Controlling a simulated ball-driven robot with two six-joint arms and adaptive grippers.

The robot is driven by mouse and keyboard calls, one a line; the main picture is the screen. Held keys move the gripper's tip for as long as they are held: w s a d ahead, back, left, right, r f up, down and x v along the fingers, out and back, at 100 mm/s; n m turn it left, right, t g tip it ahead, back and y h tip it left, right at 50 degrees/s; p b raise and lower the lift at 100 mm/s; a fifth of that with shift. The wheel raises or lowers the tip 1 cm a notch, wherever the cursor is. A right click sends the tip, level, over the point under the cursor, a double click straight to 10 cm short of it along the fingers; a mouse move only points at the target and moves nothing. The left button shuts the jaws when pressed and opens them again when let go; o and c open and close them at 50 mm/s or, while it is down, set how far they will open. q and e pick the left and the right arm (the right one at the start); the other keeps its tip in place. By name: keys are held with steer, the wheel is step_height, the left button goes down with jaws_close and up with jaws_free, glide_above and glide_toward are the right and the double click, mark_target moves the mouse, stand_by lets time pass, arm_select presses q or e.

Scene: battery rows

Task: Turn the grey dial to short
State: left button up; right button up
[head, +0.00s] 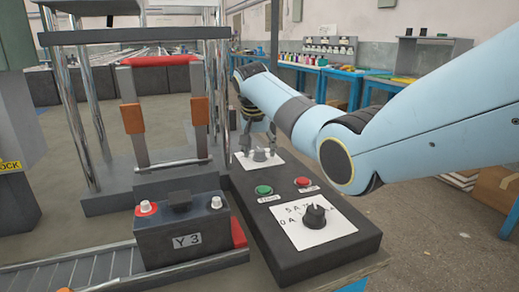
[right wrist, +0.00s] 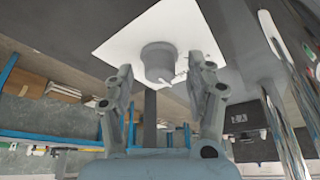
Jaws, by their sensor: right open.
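The grey dial (head: 260,155) stands on a white label plate (head: 243,161) at the far end of the dark control box. In the right wrist view the grey dial (right wrist: 158,60) shows as a round knob on the white plate (right wrist: 120,42). My right gripper (head: 258,142) points down over the dial, and its fingers are apart. In the right wrist view the gripper (right wrist: 161,78) has one finger on each side of the dial, with a gap at each side. The lettering around the grey dial is not readable. My left gripper is not in view.
The control box (head: 330,258) also carries a green button (head: 264,190), a red button (head: 303,182) and a black knob (head: 314,216) on a second white label. A battery marked Y3 (head: 187,241) stands on rollers beside it, close on the left. A metal frame (head: 72,90) rises behind.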

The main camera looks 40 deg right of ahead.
steer(key=c, duration=0.3)
jaws_close()
steer(key=shift+r+n+p, duration=0.25)
steer(key=shift+n+p, duration=0.05)
steer(key=shift+p, duration=0.5)
steer(key=n+t+y+p, duration=0.1)
steer(key=n+p, duration=0.2)
steer(key=p, duration=0.1)
steer(key=shift+d+n+p, duration=0.1)
steer(key=shift+n+p, duration=0.3)
steer(key=shift+f+n+y+p, duration=0.1)
steer(key=shift+n+y+p, duration=0.55)
steer(key=shift+n, duration=0.45)
arm_select(q)
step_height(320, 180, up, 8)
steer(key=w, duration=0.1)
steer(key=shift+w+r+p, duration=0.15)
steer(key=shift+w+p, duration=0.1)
steer(key=shift+p, duration=0.05)
arm_select(e)
steer(key=shift+f+n+t+y, duration=0.1)
steer(key=shift+n+t+y, duration=0.25)
steer(key=shift+n, duration=0.75)
